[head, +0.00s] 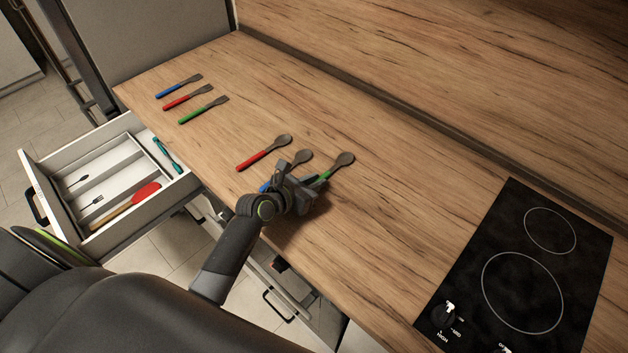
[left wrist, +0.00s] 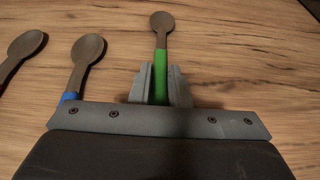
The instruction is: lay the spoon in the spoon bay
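A green-handled spoon (left wrist: 161,38) lies on the wooden counter with its grey bowl pointing away; its bowl also shows in the head view (head: 345,159). My left gripper (left wrist: 161,92) has its fingers close against both sides of the green handle and looks shut on it. In the head view the left gripper (head: 304,181) is low over the counter and hides part of the handle. The open drawer (head: 141,206) at the left holds a white divided tray. The bay with a small spoon mark (head: 78,180) is empty. My right gripper is not in view.
A blue-handled spoon (head: 301,157) and a red-handled spoon (head: 265,152) lie to the left. Several forks (head: 188,96) lie farther left. The drawer also holds a red spatula (head: 146,192) and a teal utensil (head: 166,153). A black hob (head: 525,265) is at right.

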